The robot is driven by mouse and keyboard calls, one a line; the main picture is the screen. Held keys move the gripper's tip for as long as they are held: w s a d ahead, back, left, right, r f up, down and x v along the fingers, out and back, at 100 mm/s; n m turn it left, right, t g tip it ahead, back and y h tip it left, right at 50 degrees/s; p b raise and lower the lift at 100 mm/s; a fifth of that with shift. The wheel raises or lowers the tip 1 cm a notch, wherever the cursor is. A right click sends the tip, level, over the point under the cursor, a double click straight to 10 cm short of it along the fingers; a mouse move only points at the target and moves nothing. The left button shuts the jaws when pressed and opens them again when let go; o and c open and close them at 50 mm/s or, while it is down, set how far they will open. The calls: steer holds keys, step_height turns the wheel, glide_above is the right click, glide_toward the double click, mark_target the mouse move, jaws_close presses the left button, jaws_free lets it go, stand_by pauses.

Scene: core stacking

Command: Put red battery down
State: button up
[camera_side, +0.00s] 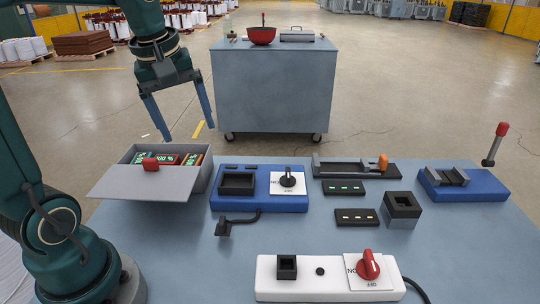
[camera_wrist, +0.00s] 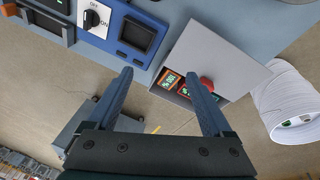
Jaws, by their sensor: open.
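A grey box (camera_side: 128,155) on the left of the table holds several batteries with lit displays. One with red on it (camera_side: 168,159) lies in the middle of them, partly hidden by the red knob of the lid; in the wrist view, a battery with red edges (camera_wrist: 185,93) shows beside an orange one. The grey lid (camera_side: 140,184) is slid partly off toward the front. My gripper (camera_side: 190,134) is open and empty, above and behind the box; its wide-spread fingers also show in the wrist view (camera_wrist: 168,105).
A blue charger (camera_side: 258,203) with an empty square bay and a black dial stands right of the box. A white block (camera_side: 320,288) with a red dial is in front. Dark trays, a small black box (camera_side: 402,210) and a blue lever fixture (camera_side: 465,190) stand right.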

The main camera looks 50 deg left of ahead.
steer(key=s+d+f+m+t+h, duration=0.1)
steer(key=s+d+f+m+t, duration=0.2)
steer(key=s+d+m, duration=0.5)
steer(key=d+m, duration=0.2)
steer(key=m, duration=0.3)
steer(key=shift+d+f, duration=0.3)
steer(key=shift+d, duration=0.1)
steer(key=shift+s, duration=0.1)
